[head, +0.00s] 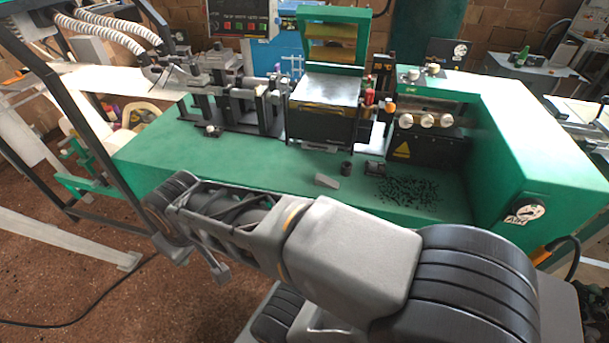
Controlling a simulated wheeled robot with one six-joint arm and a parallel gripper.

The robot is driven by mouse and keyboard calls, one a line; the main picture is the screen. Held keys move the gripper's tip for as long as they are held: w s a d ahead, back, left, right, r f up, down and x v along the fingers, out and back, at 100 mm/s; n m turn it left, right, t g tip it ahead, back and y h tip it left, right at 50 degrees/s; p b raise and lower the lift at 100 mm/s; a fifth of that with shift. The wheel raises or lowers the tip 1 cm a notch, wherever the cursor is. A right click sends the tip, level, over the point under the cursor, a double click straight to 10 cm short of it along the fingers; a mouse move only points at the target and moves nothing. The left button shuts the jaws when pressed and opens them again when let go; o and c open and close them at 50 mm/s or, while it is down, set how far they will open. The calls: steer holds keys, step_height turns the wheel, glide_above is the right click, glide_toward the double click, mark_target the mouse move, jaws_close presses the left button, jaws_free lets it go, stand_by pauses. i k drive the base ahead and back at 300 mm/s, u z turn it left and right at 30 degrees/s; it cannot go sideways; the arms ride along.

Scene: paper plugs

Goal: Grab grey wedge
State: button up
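A small grey wedge (327,181) lies on the green top of the machine bench, near its front edge and left of a small dark cylinder (346,168). It is small in the picture, and nothing covers it. My arm crosses the foreground below it, apart from it. A small grey part shows under the arm's left end, but I cannot make out two fingertips or whether my gripper is open. I see nothing held there.
A dark block (374,167) and scattered black bits (409,191) lie right of the wedge on the green bench (230,165). A metal-topped press box (325,105) stands behind it. A green housing (535,130) bounds the right. The bench's left front is clear.

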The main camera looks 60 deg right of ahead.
mark_target(322, 180)
steer(key=z, duration=0.5)
steer(key=i, duration=1)
steer(key=z, duration=0.7)
